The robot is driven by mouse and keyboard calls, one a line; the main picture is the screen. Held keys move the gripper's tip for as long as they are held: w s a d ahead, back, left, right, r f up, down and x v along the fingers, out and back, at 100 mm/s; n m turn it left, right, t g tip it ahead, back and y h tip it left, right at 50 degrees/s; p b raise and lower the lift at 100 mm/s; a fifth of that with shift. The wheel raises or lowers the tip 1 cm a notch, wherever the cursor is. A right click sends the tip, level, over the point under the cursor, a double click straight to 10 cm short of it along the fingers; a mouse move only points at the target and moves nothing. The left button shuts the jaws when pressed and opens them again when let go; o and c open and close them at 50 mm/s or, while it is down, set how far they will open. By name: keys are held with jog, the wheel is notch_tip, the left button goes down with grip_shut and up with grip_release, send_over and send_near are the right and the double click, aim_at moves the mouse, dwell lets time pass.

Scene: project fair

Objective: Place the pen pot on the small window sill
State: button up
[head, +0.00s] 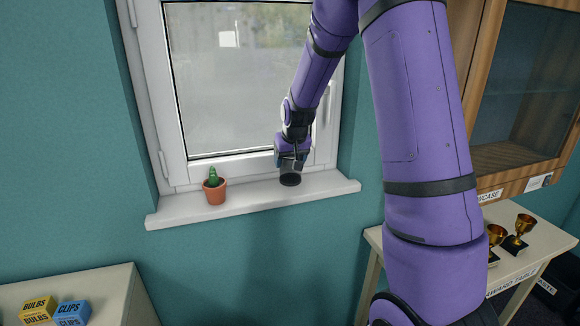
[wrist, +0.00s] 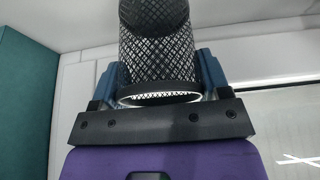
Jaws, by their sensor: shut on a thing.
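The pen pot is a black mesh cup, seen as a small dark round shape (head: 290,180) below my gripper in the head view and large in the wrist view (wrist: 157,45). My gripper (head: 291,165) is shut on it, with a blue finger on each side of the mesh in the wrist view (wrist: 160,78). The small white window sill (head: 255,195) runs below the window. The pot is over the right part of the sill, at or just above its surface; I cannot tell whether it touches. The gripper hides part of the pot.
A cactus in a terracotta pot (head: 214,190) stands on the left part of the sill. The sill between it and the pen pot is clear. The closed window (head: 235,80) is behind. A table with trophies (head: 518,235) is at right; boxes (head: 72,312) are at lower left.

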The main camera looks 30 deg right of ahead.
jog(key=shift+f, duration=1.15)
jog(key=shift+f, duration=0.1)
jog(key=o, duration=1)
jog(key=shift+c, duration=0.2)
jog(key=v, duration=1.2)
jog(key=s+a+r+n, duration=0.1)
jog(key=s+a+r, duration=0.4)
jog(key=s, duration=0.3)
jog(key=s+a+r+n, duration=0.1)
jog(key=s+a+r, duration=0.4)
jog(key=s, duration=0.3)
jog(key=s+a+n+t+y, duration=0.1)
jog(key=s+a, duration=0.3)
jog(key=s, duration=1)
jog(key=shift+s, duration=0.15)
